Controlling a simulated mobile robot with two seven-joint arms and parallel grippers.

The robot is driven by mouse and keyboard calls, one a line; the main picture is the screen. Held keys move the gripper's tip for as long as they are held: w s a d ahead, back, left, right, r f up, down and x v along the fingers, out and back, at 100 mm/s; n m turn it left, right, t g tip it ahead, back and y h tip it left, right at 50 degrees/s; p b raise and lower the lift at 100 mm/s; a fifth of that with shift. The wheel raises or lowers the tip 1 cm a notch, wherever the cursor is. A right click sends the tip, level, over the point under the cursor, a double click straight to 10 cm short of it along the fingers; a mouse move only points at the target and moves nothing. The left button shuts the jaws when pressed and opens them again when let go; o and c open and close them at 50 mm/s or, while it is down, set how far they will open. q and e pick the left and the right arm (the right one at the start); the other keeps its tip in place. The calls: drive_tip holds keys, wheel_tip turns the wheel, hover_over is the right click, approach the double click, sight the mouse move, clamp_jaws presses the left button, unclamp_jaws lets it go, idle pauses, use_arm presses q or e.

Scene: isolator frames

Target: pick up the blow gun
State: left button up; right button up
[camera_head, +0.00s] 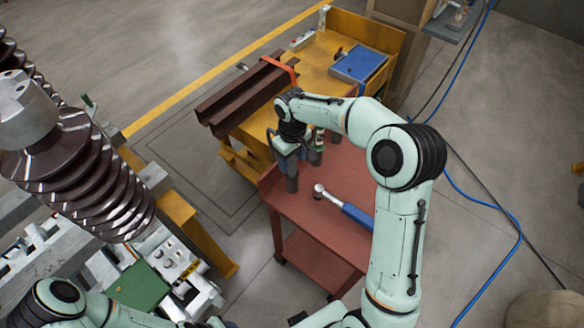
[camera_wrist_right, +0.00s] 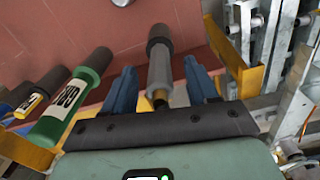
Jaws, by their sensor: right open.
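I see a gap beside the tool on both sides. Part of my left arm shows at the lower left of the head view; its gripper is not visible.
A green bottle (camera_wrist_right: 70,100) and a dark yellow-labelled cylinder (camera_wrist_right: 35,92) stand beside the left finger. A blue-handled tool (camera_head: 345,208) lies on the red cart (camera_head: 312,232). A yellow bench (camera_head: 322,52) with brown beams (camera_head: 240,98) is behind. Ribbed insulators (camera_head: 75,180) stand left.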

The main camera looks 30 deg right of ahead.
sight(292, 173)
wheel_tip(292, 173, down, 2)
drive_tip(key=shift+f, duration=0.25)
clamp_jaws()
drive_tip(key=shift+r, duration=0.1)
